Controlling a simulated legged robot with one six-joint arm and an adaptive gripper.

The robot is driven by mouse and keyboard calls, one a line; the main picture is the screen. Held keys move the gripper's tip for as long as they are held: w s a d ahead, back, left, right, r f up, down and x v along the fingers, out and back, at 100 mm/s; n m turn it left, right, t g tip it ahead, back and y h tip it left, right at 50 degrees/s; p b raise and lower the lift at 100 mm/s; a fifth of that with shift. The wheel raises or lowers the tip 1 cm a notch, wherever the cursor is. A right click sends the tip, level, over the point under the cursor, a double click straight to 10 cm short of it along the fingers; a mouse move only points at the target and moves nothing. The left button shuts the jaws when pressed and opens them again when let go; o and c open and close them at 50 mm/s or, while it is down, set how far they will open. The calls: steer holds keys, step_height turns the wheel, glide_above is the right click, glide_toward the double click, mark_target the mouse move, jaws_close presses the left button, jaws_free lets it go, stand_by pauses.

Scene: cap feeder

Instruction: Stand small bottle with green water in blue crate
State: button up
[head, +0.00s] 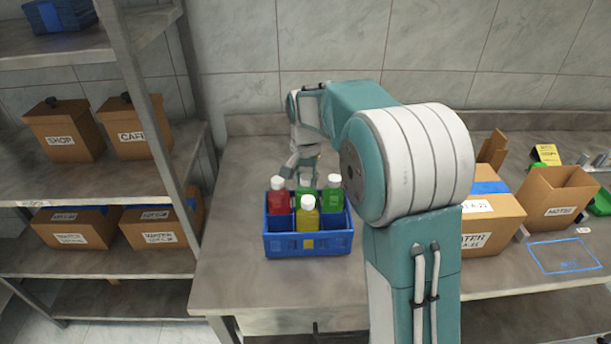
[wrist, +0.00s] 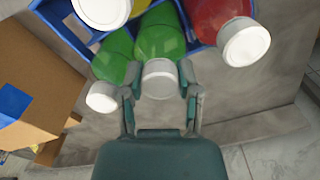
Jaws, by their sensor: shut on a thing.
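The blue crate (head: 308,244) stands on the table, its front wall toward me. My gripper (head: 300,165) is behind it, reaching down at its back side. In the wrist view my gripper (wrist: 159,82) is shut on the white cap end of a green bottle (wrist: 160,38). That bottle shows in the head view (head: 304,187) at the crate's back middle, partly hidden; whether it rests on the crate floor cannot be told. Another green bottle (head: 332,196) stands in the crate at the right, also seen beside the held one in the wrist view (wrist: 113,55).
A red bottle (head: 278,198) and a yellow bottle (head: 307,217) stand in the crate too. Cardboard boxes (head: 490,222) stand to the right, beyond my arm. A shelf with boxes (head: 63,130) is at the left. The table left of the crate is clear.

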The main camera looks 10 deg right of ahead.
stand_by(0.3)
steer(key=o, duration=1.2)
steer(key=shift+c, duration=0.2)
steer(key=c, duration=0.4)
steer(key=shift+o, duration=0.2)
steer(key=shift+r, duration=0.1)
steer(key=shift+r, duration=5.35)
